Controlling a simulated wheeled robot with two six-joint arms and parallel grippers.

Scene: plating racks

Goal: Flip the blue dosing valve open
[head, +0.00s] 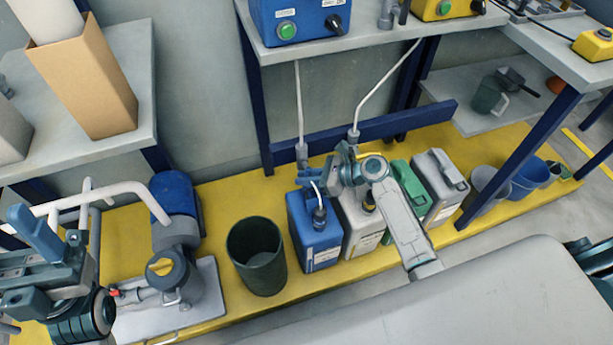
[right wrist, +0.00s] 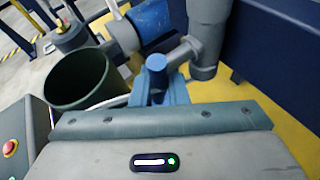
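The dosing valve (head: 301,152) is a grey fitting at the lower end of a white pipe, above the blue canister (head: 316,240). In the right wrist view the valve body (right wrist: 204,40) is a grey upright tube. A side stem runs left from it to a blue-grey knob-like end (right wrist: 156,63). My right gripper (head: 313,178) is at the valve, just below and right of it. In the wrist view its fingers (right wrist: 163,92) are right at the stem's end; their gap and any contact are unclear. My left gripper (head: 35,235) is at the far left, away from the valve, finger gap unclear.
White (head: 362,238) and green (head: 411,190) canisters stand right of the blue one. A dark green bin (head: 257,262) and a pump with a blue motor (head: 177,192) stand to the left on the yellow platform. A blue control box (head: 298,18) sits on the shelf above.

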